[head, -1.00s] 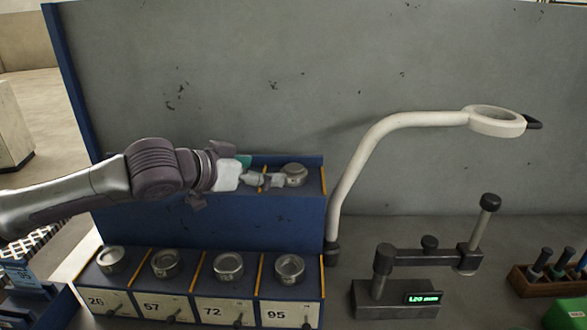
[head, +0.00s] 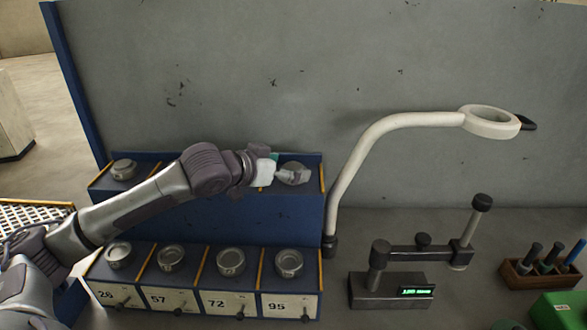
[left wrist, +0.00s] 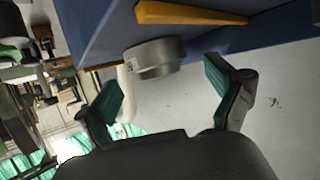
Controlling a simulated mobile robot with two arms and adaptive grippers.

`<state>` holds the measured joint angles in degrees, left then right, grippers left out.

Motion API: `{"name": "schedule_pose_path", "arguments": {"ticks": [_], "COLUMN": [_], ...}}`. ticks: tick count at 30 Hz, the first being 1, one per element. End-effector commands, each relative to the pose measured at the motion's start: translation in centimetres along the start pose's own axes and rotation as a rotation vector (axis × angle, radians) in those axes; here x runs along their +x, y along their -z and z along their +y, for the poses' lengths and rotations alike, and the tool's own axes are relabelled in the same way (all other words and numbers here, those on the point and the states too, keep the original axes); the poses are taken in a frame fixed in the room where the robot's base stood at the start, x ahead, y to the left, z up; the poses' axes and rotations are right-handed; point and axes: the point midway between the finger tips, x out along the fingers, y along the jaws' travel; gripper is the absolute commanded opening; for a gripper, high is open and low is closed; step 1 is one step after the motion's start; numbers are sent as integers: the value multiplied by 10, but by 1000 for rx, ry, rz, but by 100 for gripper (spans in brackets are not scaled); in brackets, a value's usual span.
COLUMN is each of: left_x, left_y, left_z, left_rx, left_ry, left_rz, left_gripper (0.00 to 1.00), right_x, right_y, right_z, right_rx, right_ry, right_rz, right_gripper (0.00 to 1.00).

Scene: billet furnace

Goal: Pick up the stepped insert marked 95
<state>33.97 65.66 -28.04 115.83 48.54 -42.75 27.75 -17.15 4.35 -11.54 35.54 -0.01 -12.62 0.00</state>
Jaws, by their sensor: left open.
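The plate reading 95 (head: 277,307) is on the front of the lower rack's rightmost bay, and a round grey metal insert (head: 289,263) sits above it. Another grey insert (left wrist: 155,58) sits at the right end of the upper shelf, where the head view shows it largely covered by my left gripper (head: 284,175). In the left wrist view my left gripper (left wrist: 168,92) is open, its green-padded fingers either side of and short of this insert, apart from it. No mark is readable on any insert. My right gripper is out of view.
More inserts sit above plates 26, 57 and 72 (head: 231,262), and one at the upper shelf's left end (head: 123,169). Yellow dividers part the bays. A white curved lamp arm (head: 370,150) stands close right of the rack, then a gauge with display (head: 388,290).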

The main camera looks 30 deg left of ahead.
Motion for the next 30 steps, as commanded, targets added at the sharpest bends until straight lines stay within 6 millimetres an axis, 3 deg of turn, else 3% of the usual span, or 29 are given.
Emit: {"name": "schedule_pose_path", "arguments": {"ticks": [5, 21, 30], "left_x": [0, 0, -2], "left_y": [0, 0, 4], "left_z": [0, 0, 0], "left_rx": [1, 0, 2], "left_ry": [0, 0, 1], "left_rz": [1, 1, 7], "left_gripper": [93, 3, 0], "right_x": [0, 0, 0], "right_y": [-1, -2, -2], "right_z": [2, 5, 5], "right_rx": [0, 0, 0], "right_ry": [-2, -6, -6], "right_rz": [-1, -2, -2], "right_gripper": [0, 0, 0]}}
